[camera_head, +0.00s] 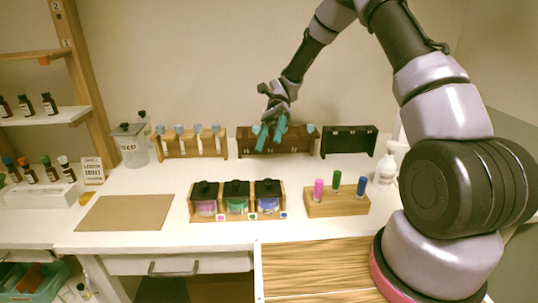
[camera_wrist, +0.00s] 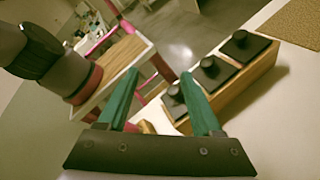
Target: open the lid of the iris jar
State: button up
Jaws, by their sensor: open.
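Three jars with black knobbed lids stand in a wooden rack (camera_head: 236,217) at the middle of the table: a pink jar (camera_head: 206,208), a green jar (camera_head: 237,205) and a blue-violet jar (camera_head: 267,202). No name is readable; the blue-violet one best fits iris. All lids look closed. My gripper (camera_head: 271,133) is open and empty, above the table behind the jars. In the wrist view, its teal fingers (camera_wrist: 160,78) are spread apart. The lids show there beyond them: pink jar's lid (camera_wrist: 245,46), green jar's lid (camera_wrist: 211,72), and blue-violet jar's lid (camera_wrist: 175,97), partly hidden by a finger.
A wooden block (camera_head: 337,204) with pink, green and blue vials stands right of the jars. Bottle racks (camera_head: 190,148) line the wall, one behind my gripper. A brown board (camera_head: 124,212) lies left. A white bottle (camera_head: 385,167) stands right.

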notch_tip(320, 180, up, 4)
jog(key=shift+f, duration=0.1)
dwell(0.4)
